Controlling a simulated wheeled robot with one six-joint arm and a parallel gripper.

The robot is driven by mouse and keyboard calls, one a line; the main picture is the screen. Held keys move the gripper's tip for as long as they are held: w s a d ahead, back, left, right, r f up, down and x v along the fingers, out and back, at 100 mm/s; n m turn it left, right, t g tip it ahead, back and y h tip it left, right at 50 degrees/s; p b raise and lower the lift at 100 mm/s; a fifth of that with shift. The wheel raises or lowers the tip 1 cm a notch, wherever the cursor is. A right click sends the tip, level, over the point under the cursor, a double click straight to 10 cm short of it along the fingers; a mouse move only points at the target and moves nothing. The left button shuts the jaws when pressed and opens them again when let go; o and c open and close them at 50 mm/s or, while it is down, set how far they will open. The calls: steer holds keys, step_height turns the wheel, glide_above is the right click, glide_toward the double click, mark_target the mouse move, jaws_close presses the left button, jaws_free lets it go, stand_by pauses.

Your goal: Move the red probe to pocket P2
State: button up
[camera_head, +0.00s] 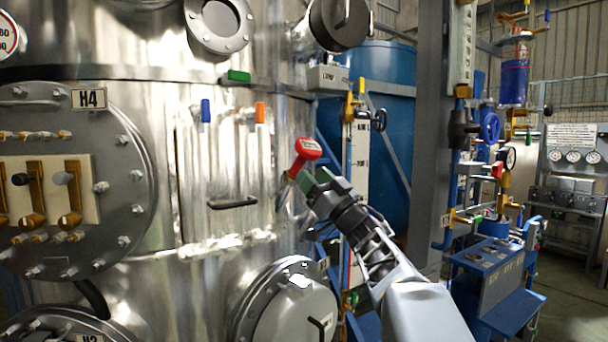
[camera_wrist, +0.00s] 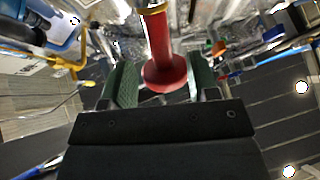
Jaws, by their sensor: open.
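The red probe (camera_head: 308,149) has a thick head with a pale label and stands out from the right part of the steel column. In the wrist view the red probe (camera_wrist: 160,45) shows as a stem with a round flange, between the two green finger pads. My gripper (camera_head: 315,182) is open, with its fingers close below and beside the probe. In the wrist view a gap shows between the probe and the left pad; contact on the right side is unclear. I cannot make out a P2 marking.
A blue plug (camera_head: 206,111), an orange plug (camera_head: 260,112) and a green plug (camera_head: 236,77) are on the column. A black handle (camera_head: 232,203) sits below them.

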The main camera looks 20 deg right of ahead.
steer(key=b+v, duration=0.2)
steer(key=v, duration=0.7)
stand_by(1.5)
